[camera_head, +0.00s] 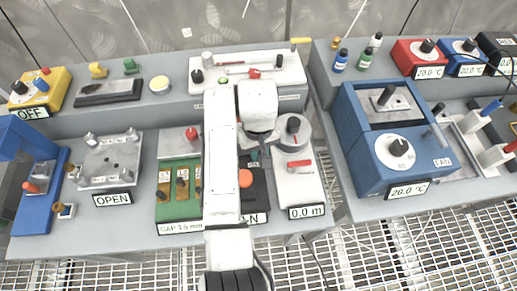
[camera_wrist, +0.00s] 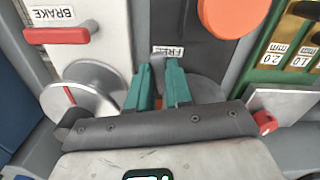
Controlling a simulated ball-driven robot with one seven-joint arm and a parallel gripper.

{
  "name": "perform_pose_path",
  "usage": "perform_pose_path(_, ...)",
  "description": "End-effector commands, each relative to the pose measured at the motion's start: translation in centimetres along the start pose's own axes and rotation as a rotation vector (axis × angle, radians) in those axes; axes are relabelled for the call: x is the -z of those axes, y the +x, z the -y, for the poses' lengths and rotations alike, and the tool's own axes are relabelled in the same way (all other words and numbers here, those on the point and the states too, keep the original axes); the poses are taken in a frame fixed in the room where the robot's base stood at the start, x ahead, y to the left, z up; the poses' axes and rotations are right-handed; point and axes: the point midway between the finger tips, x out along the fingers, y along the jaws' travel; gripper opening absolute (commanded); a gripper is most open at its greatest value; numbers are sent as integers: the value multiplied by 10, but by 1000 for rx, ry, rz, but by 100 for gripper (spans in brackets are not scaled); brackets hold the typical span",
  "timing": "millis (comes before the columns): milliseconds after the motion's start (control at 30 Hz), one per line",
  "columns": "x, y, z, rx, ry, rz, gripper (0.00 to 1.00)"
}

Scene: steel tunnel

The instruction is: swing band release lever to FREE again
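The band release lever (camera_wrist: 157,66) is a narrow grey piece on a dark grey panel, with a FREE label (camera_wrist: 167,50) close by its tip in the wrist view. My gripper (camera_wrist: 158,84) has green fingers a small gap apart, one on each side of the lever. I cannot tell whether both fingers press on it. In the head view my gripper (camera_head: 254,157) is over the black device with the orange knob (camera_head: 245,178), and my arm hides the lever there. The orange knob also shows in the wrist view (camera_wrist: 225,15).
The white device (camera_head: 295,187) reading 0.0 m, with a red BRAKE lever (camera_wrist: 57,35) and a grey dial (camera_wrist: 80,95), stands close beside. The green CAP gauge block (camera_head: 179,195) is on the other side. The blue FAN box (camera_head: 390,145) stands farther right.

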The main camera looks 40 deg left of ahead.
Motion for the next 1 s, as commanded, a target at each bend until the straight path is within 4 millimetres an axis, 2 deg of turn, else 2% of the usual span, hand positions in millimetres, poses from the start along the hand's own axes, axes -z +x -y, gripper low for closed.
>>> perform_pose_path(33, 0, 0, 0, 0, 0, 0, 14)
perform_pose_path(200, 0, 0, 0, 0, 0, 0, 0)
perform_pose_path(433, 0, -1, 0, 0, 13, 0, 0)
perform_pose_path(800, 1, -2, 5, 0, 229, 0, 0)
perform_pose_path(1000, 1, 0, 6, 0, 249, -2, 0)
